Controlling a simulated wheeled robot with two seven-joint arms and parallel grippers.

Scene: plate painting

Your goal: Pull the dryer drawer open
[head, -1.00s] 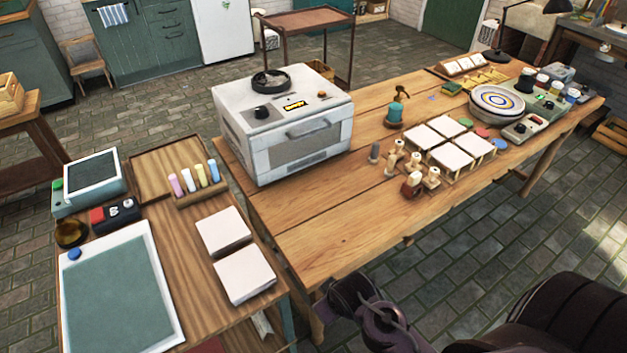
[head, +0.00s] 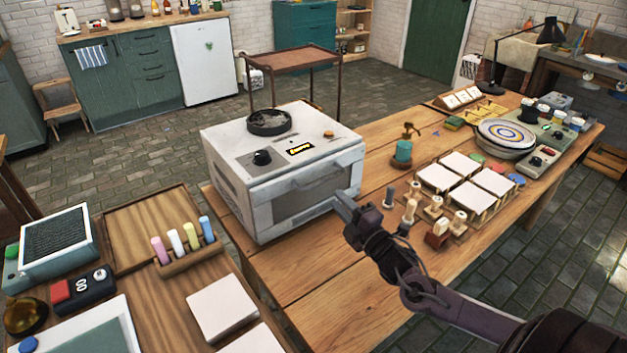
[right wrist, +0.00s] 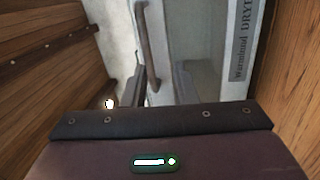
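The dryer (head: 235,190) is a white box on the wooden table, with a dark dial, a small yellow-lettered display and a round black piece on top. Its drawer front (head: 290,207) has a grey window and looks flush with the body. The drawer handle (right wrist: 149,45) is a curved grey bar in the right wrist view. My right gripper (head: 343,205) is at the right part of the dryer front. In the right wrist view its fingers (right wrist: 159,88) are apart, with the handle's lower end between them in the picture; contact cannot be told. My left gripper is out of view.
White tiles (head: 466,197) and small stamps (head: 437,232) stand right of my right arm. A side table on the left bears chalk-like sticks (head: 183,244) and a white tile (head: 222,308). The table in front of the dryer (head: 290,265) is clear.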

